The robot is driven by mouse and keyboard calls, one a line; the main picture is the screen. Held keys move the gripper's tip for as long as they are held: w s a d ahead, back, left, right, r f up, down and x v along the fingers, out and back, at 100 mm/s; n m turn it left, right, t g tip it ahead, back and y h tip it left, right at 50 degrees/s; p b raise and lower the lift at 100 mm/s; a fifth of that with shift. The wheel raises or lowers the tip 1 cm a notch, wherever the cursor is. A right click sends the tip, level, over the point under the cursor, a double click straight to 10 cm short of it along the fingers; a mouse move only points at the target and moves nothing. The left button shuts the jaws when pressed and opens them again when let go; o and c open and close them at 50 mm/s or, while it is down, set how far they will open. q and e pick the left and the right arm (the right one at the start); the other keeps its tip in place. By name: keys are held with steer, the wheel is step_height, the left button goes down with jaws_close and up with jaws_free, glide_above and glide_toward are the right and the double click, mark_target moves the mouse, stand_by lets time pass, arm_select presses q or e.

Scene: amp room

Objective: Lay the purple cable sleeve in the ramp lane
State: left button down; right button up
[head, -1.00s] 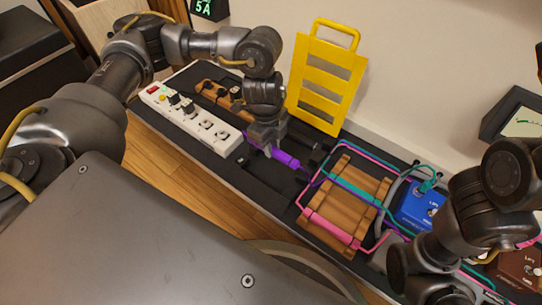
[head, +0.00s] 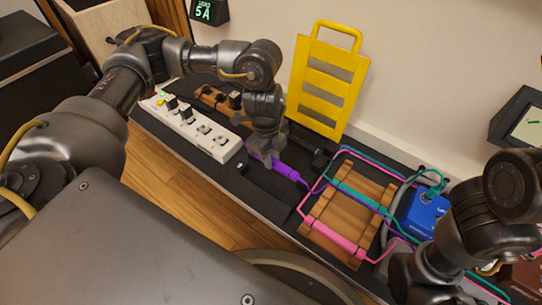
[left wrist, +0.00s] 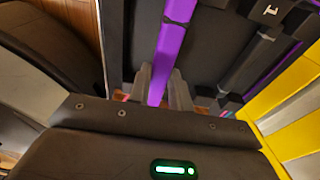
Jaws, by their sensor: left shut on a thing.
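The purple cable sleeve (head: 287,173) is at the middle of the head view, on a thin purple cable that runs right toward a wooden slatted block (head: 320,210). My left gripper (head: 267,160) points down at its left end and is shut on it. In the left wrist view the purple sleeve (left wrist: 170,50) runs up from between my left fingertips (left wrist: 161,88). Dark channelled panels (head: 262,186), which look like the ramp lanes, lie around and under it. I cannot tell whether the sleeve touches a lane floor. My right arm shows at lower right, its fingertips out of sight.
A white power strip (head: 205,133) lies to the left. A yellow slotted panel (head: 328,78) leans on the wall behind. A teal sleeve (head: 355,189) and a pink sleeve (head: 335,236) lie across the wooden block. A blue pedal (head: 428,212) stands right, near my right arm.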

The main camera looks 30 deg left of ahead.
arm_select(q)
steer(key=shift+f+b, duration=1.65)
steer(key=shift+b, duration=0.1)
steer(key=shift+f, duration=0.65)
steer(key=shift+f+b, duration=0.3)
steer(key=shift+f, duration=0.85)
steer(key=c, duration=1.2)
jaws_free()
steer(key=r+p, duration=0.2)
steer(key=r, duration=0.1)
steer(key=r+p, duration=0.3)
steer(key=r, duration=0.1)
steer(key=a+r+p, duration=0.1)
steer(key=r+p, duration=0.2)
steer(key=shift+a+r, duration=0.1)
steer(key=shift+r, duration=0.3)
